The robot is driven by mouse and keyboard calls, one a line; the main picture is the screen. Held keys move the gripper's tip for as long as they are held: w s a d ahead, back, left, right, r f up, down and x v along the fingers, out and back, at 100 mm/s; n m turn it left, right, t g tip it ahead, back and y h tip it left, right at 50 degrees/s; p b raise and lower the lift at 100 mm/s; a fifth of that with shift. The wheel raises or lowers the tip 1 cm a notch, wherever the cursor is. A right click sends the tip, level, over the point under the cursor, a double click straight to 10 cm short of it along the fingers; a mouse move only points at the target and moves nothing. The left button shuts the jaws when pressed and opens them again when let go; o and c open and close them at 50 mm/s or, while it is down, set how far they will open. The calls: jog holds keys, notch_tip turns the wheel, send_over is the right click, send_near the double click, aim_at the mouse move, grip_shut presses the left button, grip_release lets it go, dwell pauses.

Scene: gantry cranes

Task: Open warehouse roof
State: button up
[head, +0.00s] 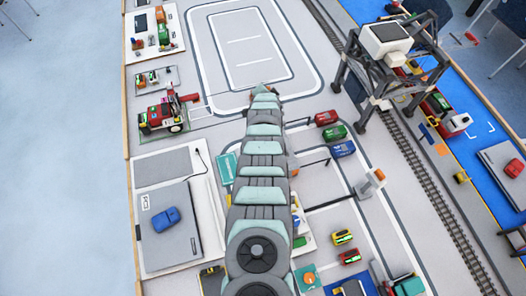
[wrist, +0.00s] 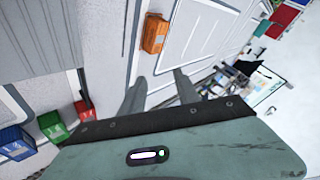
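No part in view is clearly labelled as the warehouse roof. A flat grey panel (head: 172,240) on a pale base lies at the left of the board in the head view, with a small blue car (head: 166,219) on it; it looks closed. The gripper is away from both panels.
A dark-framed gantry crane (head: 392,45) stands over rails (head: 420,180) at the upper right. Red (head: 326,117), green (head: 335,132) and blue (head: 343,149) containers sit right of my arm. An orange container (wrist: 155,33) lies beyond the fingers. The upper middle road area (head: 245,50) is clear.

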jog(key=s+a+r+m+g+b, duration=0.15)
jog(key=s+m+g+b, duration=0.35)
jog(key=s+g, duration=0.9)
jog(key=shift+s+a+f+t+y, duration=0.1)
jog(key=shift+s+f+t, duration=0.6)
jog(key=shift+f, duration=1.1)
jog(key=shift+s+f+t+y, duration=0.1)
jog(key=shift+s+f+t, duration=0.55)
jog(key=shift+f, duration=1.15)
jog(key=shift+s+a+f+t+y, duration=0.1)
jog(key=shift+s+f+t, duration=0.55)
jog(key=shift+f, duration=1.15)
jog(key=shift+w, duration=0.1)
grip_shut()
